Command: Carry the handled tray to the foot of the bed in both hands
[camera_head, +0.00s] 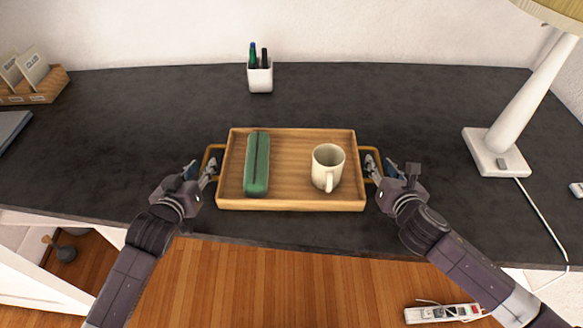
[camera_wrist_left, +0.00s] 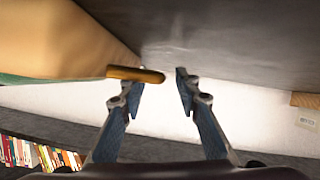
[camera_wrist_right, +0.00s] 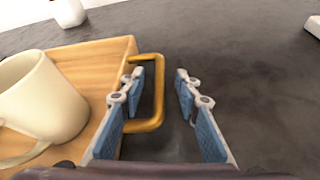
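The wooden handled tray (camera_head: 290,203) lies flat on the dark desk near its front edge, with a yellow handle at each end. A green case (camera_head: 257,165) and a cream mug (camera_head: 328,167) stand on it. My left gripper (camera_head: 203,172) is at the left handle (camera_head: 208,152). In the left wrist view its fingers are apart, with the handle's outer end (camera_wrist_left: 150,75) between them. My right gripper (camera_head: 380,168) is at the right handle (camera_head: 371,149). In the right wrist view its fingers are apart, with the handle's bar (camera_wrist_right: 158,90) between them.
A white pen cup (camera_head: 260,77) stands behind the tray. A lamp base (camera_head: 495,153) with a cord is at the right, and a card box (camera_head: 40,87) at the far left. A power strip (camera_head: 444,313) lies on the wooden floor. No bed shows.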

